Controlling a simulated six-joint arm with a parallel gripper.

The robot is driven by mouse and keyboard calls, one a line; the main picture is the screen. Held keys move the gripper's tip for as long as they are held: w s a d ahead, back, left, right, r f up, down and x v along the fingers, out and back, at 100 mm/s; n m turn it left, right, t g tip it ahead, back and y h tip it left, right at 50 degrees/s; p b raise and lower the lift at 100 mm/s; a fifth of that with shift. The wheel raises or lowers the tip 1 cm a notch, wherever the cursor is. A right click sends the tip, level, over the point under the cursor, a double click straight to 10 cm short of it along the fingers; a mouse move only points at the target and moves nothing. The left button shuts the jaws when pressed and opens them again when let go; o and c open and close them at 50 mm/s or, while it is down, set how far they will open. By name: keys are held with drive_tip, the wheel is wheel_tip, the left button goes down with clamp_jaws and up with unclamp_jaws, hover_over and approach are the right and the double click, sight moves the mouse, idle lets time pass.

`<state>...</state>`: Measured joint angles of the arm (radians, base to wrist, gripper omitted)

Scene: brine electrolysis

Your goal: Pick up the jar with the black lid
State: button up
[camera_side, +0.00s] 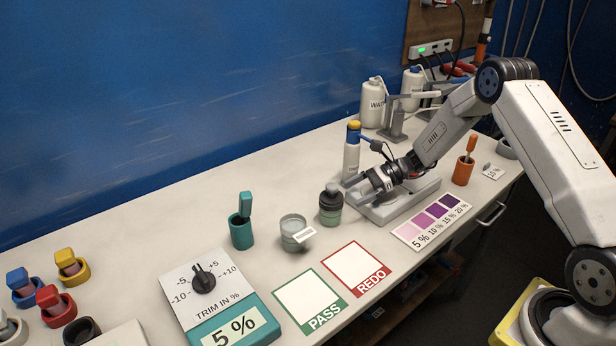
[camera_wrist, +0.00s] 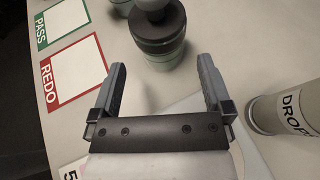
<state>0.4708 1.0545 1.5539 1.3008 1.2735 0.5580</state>
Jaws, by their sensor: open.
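The jar with the black lid (camera_side: 331,205) stands upright on the white bench, with a dark knobbed top and a grey-green body. In the wrist view the jar (camera_wrist: 158,42) is upper centre, just beyond my fingertips. My gripper (camera_side: 350,184) is to the right of the jar in the side view, low over the bench. In the wrist view my gripper (camera_wrist: 163,68) is open, with nothing between its fingers. The jar lies roughly in line with the gap, apart from the fingers.
A pale jar with a white tag (camera_side: 293,230) stands left of the black-lidded jar. A white dropper bottle (camera_wrist: 280,112) is close to my right finger in the wrist view. PASS (camera_side: 307,301) and REDO (camera_side: 356,268) cards lie flat in front. A teal holder (camera_side: 241,232) stands farther left.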

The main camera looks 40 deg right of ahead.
sight(333, 202)
drive_tip(key=shift+x, duration=3.55)
drive_tip(key=shift+r, duration=0.1)
drive_tip(key=c, duration=1.2)
drive_tip(key=shift+r, duration=0.15)
